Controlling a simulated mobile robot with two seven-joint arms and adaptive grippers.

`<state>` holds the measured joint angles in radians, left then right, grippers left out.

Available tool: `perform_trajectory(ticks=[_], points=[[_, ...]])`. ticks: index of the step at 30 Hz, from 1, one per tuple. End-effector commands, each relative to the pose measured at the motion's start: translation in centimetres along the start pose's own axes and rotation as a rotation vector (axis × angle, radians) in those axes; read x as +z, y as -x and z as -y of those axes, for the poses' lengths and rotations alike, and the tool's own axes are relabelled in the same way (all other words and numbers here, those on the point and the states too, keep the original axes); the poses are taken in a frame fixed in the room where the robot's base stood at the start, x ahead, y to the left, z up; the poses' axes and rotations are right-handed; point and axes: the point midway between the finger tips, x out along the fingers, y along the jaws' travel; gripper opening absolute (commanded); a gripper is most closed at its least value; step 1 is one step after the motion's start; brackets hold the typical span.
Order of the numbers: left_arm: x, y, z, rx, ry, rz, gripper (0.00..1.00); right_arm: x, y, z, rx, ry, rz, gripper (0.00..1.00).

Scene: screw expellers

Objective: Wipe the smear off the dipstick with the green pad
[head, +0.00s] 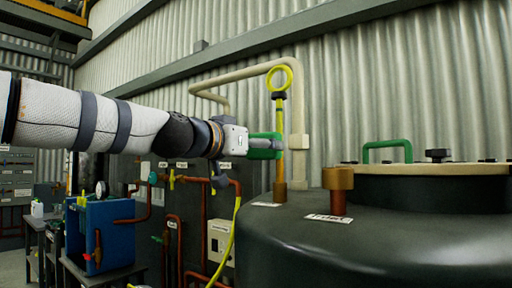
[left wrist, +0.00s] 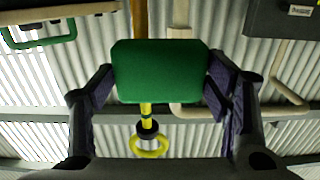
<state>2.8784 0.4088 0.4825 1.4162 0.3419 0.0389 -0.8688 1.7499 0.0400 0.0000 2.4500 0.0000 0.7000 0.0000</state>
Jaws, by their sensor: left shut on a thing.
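My left gripper (head: 262,146) is shut on the green pad (head: 257,154) and holds it level with the middle of the dipstick. The dipstick (head: 280,112) stands upright, with a yellow ring on top, a dark collar and a yellow rod. Its lower part looks brownish and ends in a brass-coloured fitting on the dark tank. The pad overlaps the rod; I cannot tell if they touch. In the left wrist view the pad (left wrist: 160,72) sits between both fingers and hides the middle of the dipstick (left wrist: 147,128). I cannot make out the smear clearly.
The dark tank (head: 370,245) fills the lower right, with a copper-coloured stub (head: 338,190) and a green handle (head: 388,149) on its lid. A cream pipe (head: 298,120) runs close behind the dipstick. A yellow hose (head: 234,235) hangs below my arm.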

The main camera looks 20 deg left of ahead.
Motion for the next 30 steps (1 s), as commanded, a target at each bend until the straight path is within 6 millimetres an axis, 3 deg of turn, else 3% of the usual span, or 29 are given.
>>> perform_trajectory(ticks=[22, 30], points=[[-0.1, -1.3, -0.1, 0.000, -0.001, -0.001, 0.48, 0.4, -0.4, 0.0, 0.001, 0.000, 0.016, 0.40], [-0.5, -0.9, -2.6, 0.003, -0.005, -0.005, 0.48, -0.4, 0.5, 0.0, -0.001, 0.000, -0.018, 0.40]])
